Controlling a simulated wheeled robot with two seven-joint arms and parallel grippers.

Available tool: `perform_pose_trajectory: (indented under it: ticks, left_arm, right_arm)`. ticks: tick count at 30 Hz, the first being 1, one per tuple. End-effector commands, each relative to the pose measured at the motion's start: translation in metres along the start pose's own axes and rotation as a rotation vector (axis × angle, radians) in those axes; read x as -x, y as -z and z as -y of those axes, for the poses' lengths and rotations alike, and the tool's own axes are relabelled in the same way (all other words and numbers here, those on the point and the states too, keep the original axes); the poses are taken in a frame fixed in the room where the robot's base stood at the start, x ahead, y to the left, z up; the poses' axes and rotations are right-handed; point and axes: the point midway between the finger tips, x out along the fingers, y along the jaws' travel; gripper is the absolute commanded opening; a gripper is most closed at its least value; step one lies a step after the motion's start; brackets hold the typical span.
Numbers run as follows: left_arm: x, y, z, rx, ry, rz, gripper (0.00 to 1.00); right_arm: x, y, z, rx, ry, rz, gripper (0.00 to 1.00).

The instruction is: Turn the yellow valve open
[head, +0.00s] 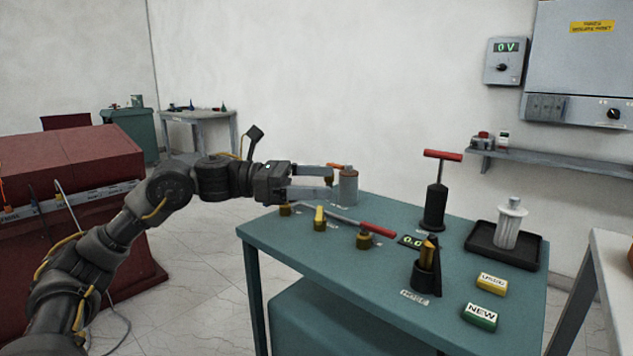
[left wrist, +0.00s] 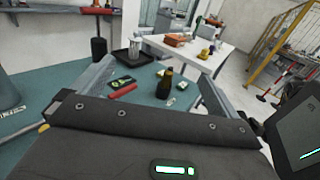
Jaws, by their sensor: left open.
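A small valve with an upright yellow handle (head: 319,215) stands on the green table, between a plain brass fitting (head: 285,209) and a brass valve (head: 364,240) with a red lever (head: 378,229). My left gripper (head: 330,184) is open and empty, reaching in from the left above the table's back left part. It is above and behind the yellow handle, apart from it, with its fingertips close to a grey cylinder (head: 348,187). The red lever also shows between the fingers in the left wrist view (left wrist: 122,90). I cannot make out the yellow handle there. My right gripper is out of view.
The front left tabletop is clear.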

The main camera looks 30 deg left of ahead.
Motion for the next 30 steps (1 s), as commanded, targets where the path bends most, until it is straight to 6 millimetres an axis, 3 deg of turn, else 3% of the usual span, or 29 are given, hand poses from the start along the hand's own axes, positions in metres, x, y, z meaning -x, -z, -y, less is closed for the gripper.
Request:
perform_pose_trajectory:
  ticks: [4,13,16,20,24,27,30]
  left_arm:
    - [0.0,-0.004,0.01,0.0,0.001,0.0,0.99]
    - [0.0,-0.005,0.011,0.0,0.0,0.001,0.99]
    - [0.0,-0.01,0.012,-0.003,0.0,0.002,0.87]
    - [-0.003,-0.049,0.016,-0.025,0.011,0.022,0.7]
    - [-0.025,-0.107,0.016,-0.009,0.052,0.031,0.52]
    - [-0.05,-0.134,-0.001,0.067,0.059,-0.014,0.39]
    - [-0.077,-0.144,-0.024,0.252,0.037,-0.105,0.26]
  right_arm:
    - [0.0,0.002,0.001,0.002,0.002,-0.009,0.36]
    - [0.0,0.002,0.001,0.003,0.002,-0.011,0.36]
    - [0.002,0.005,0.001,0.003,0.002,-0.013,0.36]
    - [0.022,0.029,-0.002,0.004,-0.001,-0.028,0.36]
    - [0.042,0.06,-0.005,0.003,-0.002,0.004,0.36]
    - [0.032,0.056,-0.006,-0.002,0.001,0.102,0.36]
    - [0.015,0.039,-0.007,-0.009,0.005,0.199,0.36]
